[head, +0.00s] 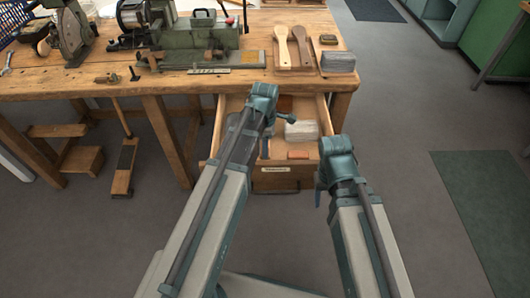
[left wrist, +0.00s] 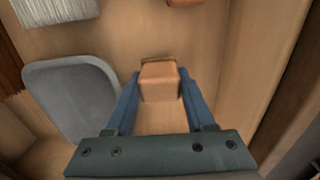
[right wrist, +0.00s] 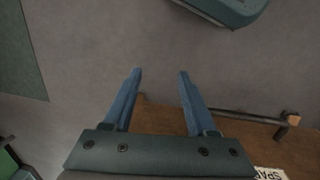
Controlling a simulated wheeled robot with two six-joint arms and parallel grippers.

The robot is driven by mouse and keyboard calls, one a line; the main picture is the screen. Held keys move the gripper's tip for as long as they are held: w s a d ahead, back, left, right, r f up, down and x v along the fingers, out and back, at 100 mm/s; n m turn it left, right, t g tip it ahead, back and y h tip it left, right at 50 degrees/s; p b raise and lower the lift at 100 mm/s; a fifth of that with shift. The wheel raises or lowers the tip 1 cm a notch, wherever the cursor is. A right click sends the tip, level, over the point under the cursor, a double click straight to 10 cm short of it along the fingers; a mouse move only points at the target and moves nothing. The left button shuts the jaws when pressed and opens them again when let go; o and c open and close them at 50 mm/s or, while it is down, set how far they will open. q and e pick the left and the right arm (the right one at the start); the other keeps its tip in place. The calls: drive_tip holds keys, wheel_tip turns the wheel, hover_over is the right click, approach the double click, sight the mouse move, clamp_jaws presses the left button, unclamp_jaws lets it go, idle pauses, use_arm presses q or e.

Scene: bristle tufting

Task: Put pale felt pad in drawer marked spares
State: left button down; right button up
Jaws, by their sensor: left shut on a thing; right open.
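The drawer (head: 328,115) under the bench is pulled open. Its front carries a label (head: 275,169); in the right wrist view the label (right wrist: 270,173) is cut off and reads "SPA". My left gripper (head: 265,150) reaches down into the drawer. In the left wrist view its fingers (left wrist: 159,80) are shut on a small pale tan block, which I take to be the pale felt pad (left wrist: 160,82). The drawer floor is close below it; I cannot tell whether they touch. My right gripper (right wrist: 160,75) is open and empty, in front of the drawer near its right side.
In the drawer are a whitish block (head: 301,130), a reddish block (head: 298,155) and a grey rounded piece (left wrist: 70,95). The bench top holds wooden paddles (head: 282,45), a grey block (head: 338,61) and a green machine (head: 200,40). The floor right of the drawer is clear.

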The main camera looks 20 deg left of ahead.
use_arm(q)
drive_tip(key=shift+f, duration=0.6)
use_arm(e)
drive_tip(key=shift+f, duration=0.6)
drive_tip(key=shift+f, duration=0.1)
use_arm(q)
drive_tip(key=shift+f+b, duration=0.25)
drive_tip(key=shift+b, duration=0.1)
drive_tip(key=shift+c, duration=1.3)
unclamp_jaws()
drive_tip(key=shift+r, duration=0.15)
drive_tip(key=shift+r, duration=0.15)
wheel_tip(320, 180, up, 12)
drive_tip(key=p, duration=1.2)
drive_tip(key=shift+p, duration=0.3)
drive_tip(key=s+d+m, duration=0.5)
drive_tip(key=s+m, duration=0.2)
drive_tip(key=m, duration=0.5)
drive_tip(key=s+d+m+y, duration=0.1)
drive_tip(key=s+d+m, duration=0.4)
drive_tip(key=m, duration=0.8)
drive_tip(key=s, duration=0.3)
drive_tip(key=shift+d, duration=0.35)
use_arm(e)
wheel_tip(320, 180, up, 12)
